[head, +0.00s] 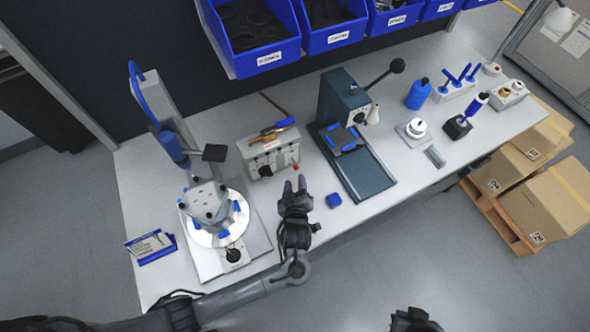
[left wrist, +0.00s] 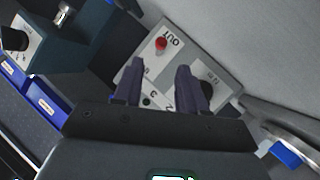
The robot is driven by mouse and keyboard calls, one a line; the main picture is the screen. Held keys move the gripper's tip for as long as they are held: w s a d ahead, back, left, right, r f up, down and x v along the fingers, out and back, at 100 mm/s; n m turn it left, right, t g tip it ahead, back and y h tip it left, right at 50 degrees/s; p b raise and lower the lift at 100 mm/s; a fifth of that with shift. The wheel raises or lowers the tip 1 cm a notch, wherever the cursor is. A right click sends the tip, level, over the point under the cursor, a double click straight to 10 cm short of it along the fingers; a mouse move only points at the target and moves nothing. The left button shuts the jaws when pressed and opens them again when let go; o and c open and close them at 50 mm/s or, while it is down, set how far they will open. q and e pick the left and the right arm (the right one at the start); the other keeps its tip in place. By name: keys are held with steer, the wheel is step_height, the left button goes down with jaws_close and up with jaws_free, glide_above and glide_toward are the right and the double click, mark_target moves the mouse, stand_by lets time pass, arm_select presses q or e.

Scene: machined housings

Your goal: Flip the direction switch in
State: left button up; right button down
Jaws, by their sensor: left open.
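A light grey control box (head: 272,153) with a black dial and a small red-tipped part (head: 297,167) stands on the bench. In the left wrist view the box (left wrist: 127,75) shows the red-tipped part (left wrist: 160,44) beside the printed word OUT. It looks like the direction switch; which way it is set I cannot tell. My left gripper (head: 295,185) is open and empty in front of the box, its fingers pointing at it. In the left wrist view my left gripper (left wrist: 160,68) covers part of the box's face and lettering. My right gripper (head: 415,321) is at the bottom edge, partly cut off.
A round fixture with a grey housing (head: 207,203) stands left of the gripper. A dark press (head: 345,100) stands to the right, with a small blue block (head: 333,200) in front. Blue bins (head: 335,38) hang behind.

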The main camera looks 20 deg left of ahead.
mark_target(295, 167)
arm_select(q)
steer(key=x, duration=0.7)
steer(key=shift+w+f+b, duration=0.1)
steer(key=shift+w+b, duration=0.05)
steer(key=shift+b, duration=0.15)
jaws_close()
